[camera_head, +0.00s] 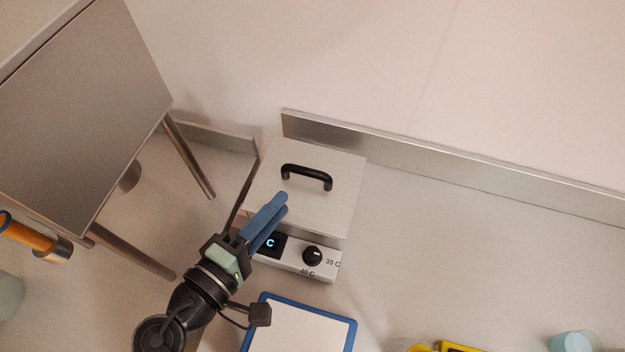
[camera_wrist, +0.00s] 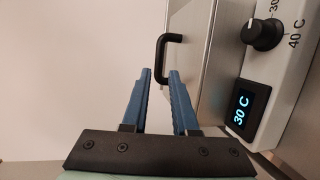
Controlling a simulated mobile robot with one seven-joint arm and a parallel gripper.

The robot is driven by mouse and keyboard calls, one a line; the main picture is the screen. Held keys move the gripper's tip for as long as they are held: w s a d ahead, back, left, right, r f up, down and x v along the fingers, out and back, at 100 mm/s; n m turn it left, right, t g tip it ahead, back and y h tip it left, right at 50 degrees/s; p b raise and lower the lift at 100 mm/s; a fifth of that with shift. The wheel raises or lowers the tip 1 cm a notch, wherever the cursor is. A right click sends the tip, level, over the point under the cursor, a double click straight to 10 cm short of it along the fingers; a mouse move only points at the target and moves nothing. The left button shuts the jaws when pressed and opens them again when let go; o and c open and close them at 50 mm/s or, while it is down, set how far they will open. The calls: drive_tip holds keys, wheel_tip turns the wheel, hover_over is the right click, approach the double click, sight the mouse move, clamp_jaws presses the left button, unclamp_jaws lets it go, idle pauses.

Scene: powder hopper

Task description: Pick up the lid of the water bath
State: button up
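The water bath (camera_head: 300,262) is a box with a dial and a lit display on its front; in the wrist view its display (camera_wrist: 248,108) reads 30 C. Its flat metal lid (camera_head: 325,210) lies on top and carries a black arched handle (camera_head: 307,177). The handle also shows in the wrist view (camera_wrist: 161,58), beyond and between the fingertips. My gripper (camera_head: 281,200) has blue fingers and hovers over the front left part of the bath, short of the handle. In the wrist view the fingers (camera_wrist: 160,75) are apart with nothing between them.
A metal hopper (camera_head: 90,110) on legs stands at the left. A low metal ledge (camera_head: 450,165) runs behind the bath. A blue-framed white board (camera_head: 300,325) lies in front. A yellow item (camera_head: 460,347) and a light-blue item (camera_head: 571,342) are at the lower right. The counter right of the bath is clear.

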drive_tip(key=b, duration=0.2)
approach(322, 163)
drive_tip(key=shift+w+d+r, duration=0.85)
drive_tip(key=shift+w+r, duration=0.05)
drive_tip(key=x, duration=0.3)
drive_tip(key=b+x, duration=0.1)
drive_tip(key=x, duration=0.1)
drive_tip(key=shift+w+d, duration=0.2)
drive_tip(key=shift+d, duration=0.25)
drive_tip(key=shift+r, duration=0.1)
clamp_jaws()
